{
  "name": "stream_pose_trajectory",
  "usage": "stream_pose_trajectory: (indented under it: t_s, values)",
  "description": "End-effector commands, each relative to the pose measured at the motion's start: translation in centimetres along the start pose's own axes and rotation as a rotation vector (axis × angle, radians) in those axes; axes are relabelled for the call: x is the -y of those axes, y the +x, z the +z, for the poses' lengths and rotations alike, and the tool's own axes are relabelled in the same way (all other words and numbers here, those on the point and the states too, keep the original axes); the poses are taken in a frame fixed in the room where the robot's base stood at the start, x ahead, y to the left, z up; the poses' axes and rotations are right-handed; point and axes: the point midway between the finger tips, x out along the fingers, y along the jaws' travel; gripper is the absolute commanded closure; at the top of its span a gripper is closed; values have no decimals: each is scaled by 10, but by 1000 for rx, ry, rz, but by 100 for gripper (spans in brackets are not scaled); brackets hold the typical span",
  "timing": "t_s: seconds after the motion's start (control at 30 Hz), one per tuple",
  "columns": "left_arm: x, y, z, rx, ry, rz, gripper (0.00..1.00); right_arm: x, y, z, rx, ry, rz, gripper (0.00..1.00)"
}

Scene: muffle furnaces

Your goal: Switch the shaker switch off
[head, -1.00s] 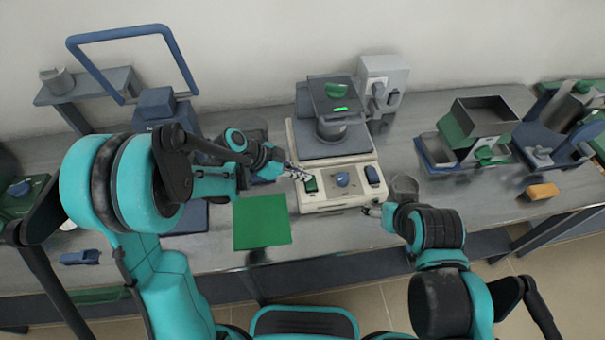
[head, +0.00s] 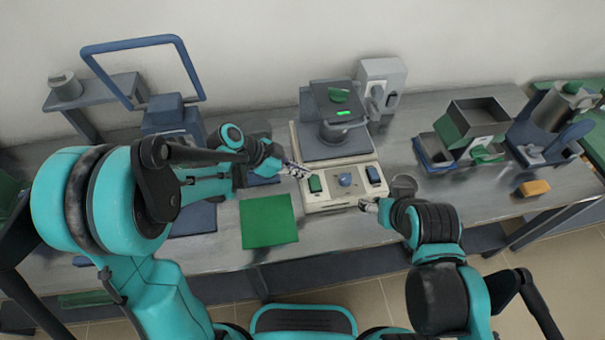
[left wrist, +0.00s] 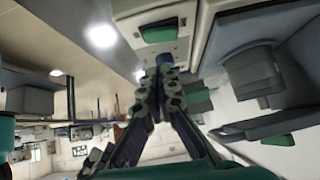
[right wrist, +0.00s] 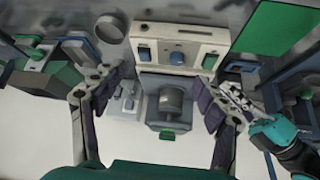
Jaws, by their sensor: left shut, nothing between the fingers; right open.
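The shaker (head: 340,198) has a pale control panel with a green rocker switch (head: 315,184) at left, a blue knob (head: 345,180) in the middle and a dark blue switch (head: 374,175) at right. My left gripper (head: 303,172) is shut and empty, its tips just behind and left of the green switch; contact cannot be told. In the left wrist view, its closed fingers (left wrist: 162,78) point at the panel, with the green switch (left wrist: 159,32) beyond. My right gripper (right wrist: 158,86) is open and empty near the panel's front right corner. The switch positions are too small to read.
A green mat (head: 269,222) lies left of the shaker. A round grey cup (head: 404,186) stands close to my right gripper. A green-grey bin (head: 476,122) and a yellow block (head: 534,188) are further right.

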Motion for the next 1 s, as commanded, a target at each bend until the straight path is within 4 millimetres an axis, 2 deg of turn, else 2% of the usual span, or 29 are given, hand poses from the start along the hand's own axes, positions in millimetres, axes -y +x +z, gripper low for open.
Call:
stream_pose_trajectory:
  t_s: [0.03, 0.1, 0.3, 0.5, 0.77, 0.87, 1.0]
  values:
    - [0, -15, -1, -1, -2, -4, 100, 0, -5, -3, 0, 0, 0, 28]
    - [0, -31, -1, -1, -3, -3, 100, 0, -9, -6, 0, 0, 0, 28]
    - [-1, -64, 0, -1, -1, -3, 100, 0, -16, -11, 0, 0, 0, 28]
    - [-2, -77, 1, -1, 0, -1, 100, 0, -18, -13, 0, 0, 0, 28]
    - [-2, -77, 1, -2, 1, -1, 100, 0, -18, -12, 0, 0, 0, 28]
    - [-2, -78, 1, 0, -2, -2, 100, 0, -18, -13, 1, -4, 0, 49]
    - [-7, -84, 0, 31, -57, -22, 100, 3, -18, -20, 20, -67, -5, 86]
